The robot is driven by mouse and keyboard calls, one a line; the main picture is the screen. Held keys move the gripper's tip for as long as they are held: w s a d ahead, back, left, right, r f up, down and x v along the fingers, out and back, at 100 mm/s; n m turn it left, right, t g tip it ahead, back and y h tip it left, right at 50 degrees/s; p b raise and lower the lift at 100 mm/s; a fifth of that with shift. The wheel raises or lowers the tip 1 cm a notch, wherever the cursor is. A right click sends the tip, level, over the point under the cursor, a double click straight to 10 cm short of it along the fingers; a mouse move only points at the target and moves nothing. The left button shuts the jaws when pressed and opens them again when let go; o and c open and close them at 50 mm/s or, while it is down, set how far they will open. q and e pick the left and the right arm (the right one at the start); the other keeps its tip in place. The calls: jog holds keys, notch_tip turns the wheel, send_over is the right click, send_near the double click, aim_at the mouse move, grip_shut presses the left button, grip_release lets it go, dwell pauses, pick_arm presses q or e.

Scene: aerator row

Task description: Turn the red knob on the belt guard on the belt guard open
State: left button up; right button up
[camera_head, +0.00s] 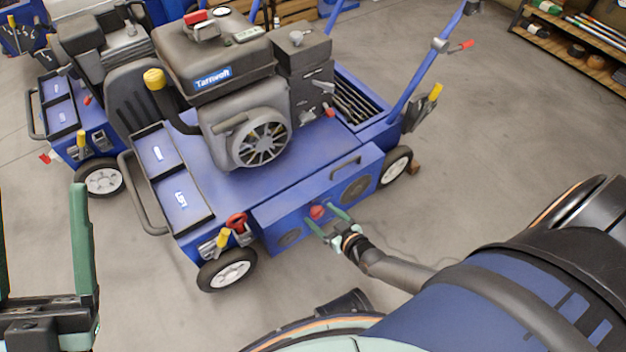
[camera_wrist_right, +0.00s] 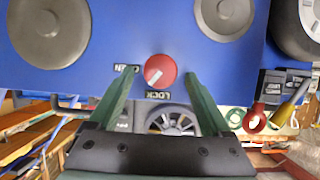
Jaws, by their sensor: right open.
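The red knob (camera_head: 318,211) sits on the blue belt guard (camera_head: 290,215) on the side of the nearest machine. The wrist view shows the knob (camera_wrist_right: 161,70) with a white mark toward its lower left. There the inverted word LOCK is just below it and OPEN is to its left. My right gripper (camera_head: 320,214) is open in front of the guard. Its green fingers (camera_wrist_right: 160,73) flank the knob, with blue panel showing between each finger and the knob. My left gripper (camera_head: 42,190) is open and empty at the lower left, partly cut off by the frame.
The guard has round grilles (camera_head: 355,189) and a handle (camera_head: 345,167) on top. A red ring (camera_head: 237,220) and a yellow-handled latch (camera_head: 223,238) are left of the guard. Another blue machine (camera_head: 75,130) stands at left. Bare floor (camera_head: 490,130) lies to the right.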

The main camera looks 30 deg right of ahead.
jog(key=shift+w+f, duration=0.2)
jog(key=shift+w, duration=0.3)
pick_arm(q)
jog(key=shift+w+f, duration=0.25)
jog(key=shift+w, duration=0.15)
pick_arm(e)
grip_shut()
jog(key=m+y, duration=0.2)
jog(key=m, duration=0.1)
jog(key=shift+d+m+y, duration=0.3)
jog(key=m+y, duration=0.1)
jog(key=m, duration=0.2)
jog(key=shift+f+t+y, duration=0.2)
jog(key=shift+t+y, duration=0.1)
jog(key=shift+y, duration=0.1)
jog(key=shift+d+m, duration=0.1)
jog(key=shift+m, duration=0.4)
dwell(0.3)
